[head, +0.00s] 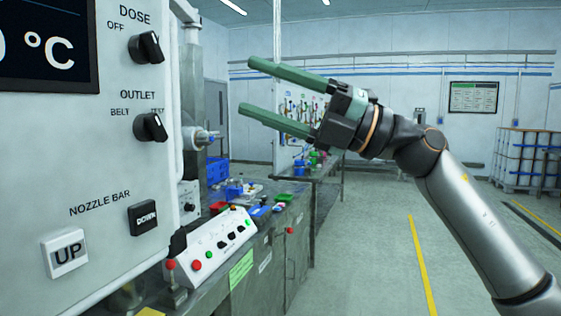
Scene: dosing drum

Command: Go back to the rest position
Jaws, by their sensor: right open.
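My right gripper (256,87) is raised in front of me in the head view, its arm coming in from the lower right. Its two green fingers point left and stand apart, with nothing between them. The fingertips are to the right of the control panel (60,160) and appear clear of it. My left gripper is out of view.
Below the panel, a sloped white control box (212,246) stands on a grey bench (283,225). Blue bins (216,170) and small coloured parts lie farther back. The floor on the right is open, with a yellow line (421,255) and stacked drums (525,158) at the far right.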

